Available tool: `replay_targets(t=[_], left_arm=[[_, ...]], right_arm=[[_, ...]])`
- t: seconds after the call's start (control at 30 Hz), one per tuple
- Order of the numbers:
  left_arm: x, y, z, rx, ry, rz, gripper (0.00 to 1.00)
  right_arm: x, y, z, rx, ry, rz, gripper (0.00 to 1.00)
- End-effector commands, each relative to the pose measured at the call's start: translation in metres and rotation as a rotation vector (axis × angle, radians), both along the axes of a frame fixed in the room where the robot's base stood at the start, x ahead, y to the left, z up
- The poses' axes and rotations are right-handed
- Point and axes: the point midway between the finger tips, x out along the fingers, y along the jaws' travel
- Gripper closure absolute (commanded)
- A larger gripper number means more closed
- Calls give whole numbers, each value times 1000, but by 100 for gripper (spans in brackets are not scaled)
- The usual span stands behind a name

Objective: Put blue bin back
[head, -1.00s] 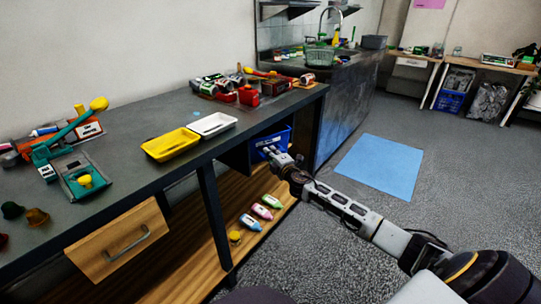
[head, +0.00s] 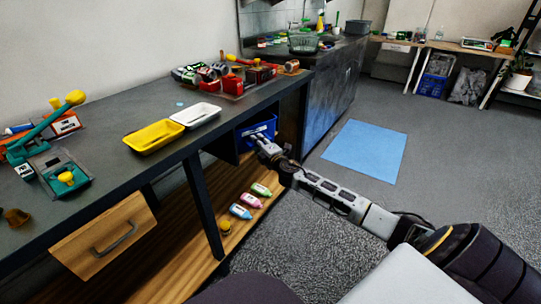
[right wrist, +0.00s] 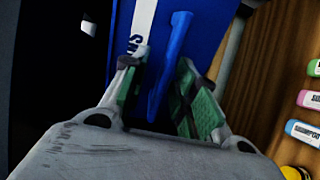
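The blue bin (head: 243,132) sits in the open space under the dark tabletop. My right gripper (head: 260,141) is at its front. In the right wrist view the bin (right wrist: 208,30) fills the upper middle, with a white strip and dark lettering on it. The right gripper's green-padded fingers (right wrist: 158,84) are spread apart on either side of a narrow upright blue edge of the bin. Gaps show between the pads and this edge, so the gripper looks open around it. The bin's far side is hidden. My left gripper is out of view.
On the tabletop (head: 110,105) are a yellow tray (head: 153,136), a white tray (head: 196,115) and several tools. Small bottles (head: 251,200) lie on the wooden lower shelf (head: 185,265). A table leg (head: 203,207) stands left of the bin. A blue mat (head: 366,150) lies on open floor.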

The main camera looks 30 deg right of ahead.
Motion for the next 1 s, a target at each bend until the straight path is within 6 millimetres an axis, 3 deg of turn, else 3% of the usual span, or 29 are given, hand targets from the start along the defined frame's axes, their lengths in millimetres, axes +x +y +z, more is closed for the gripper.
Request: replay_targets(t=[0.63,1.0], left_arm=[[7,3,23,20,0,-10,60],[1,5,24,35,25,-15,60]], right_arm=[[-41,2,1,0,1,0,71],[-64,3,1,1,1,0,71]])
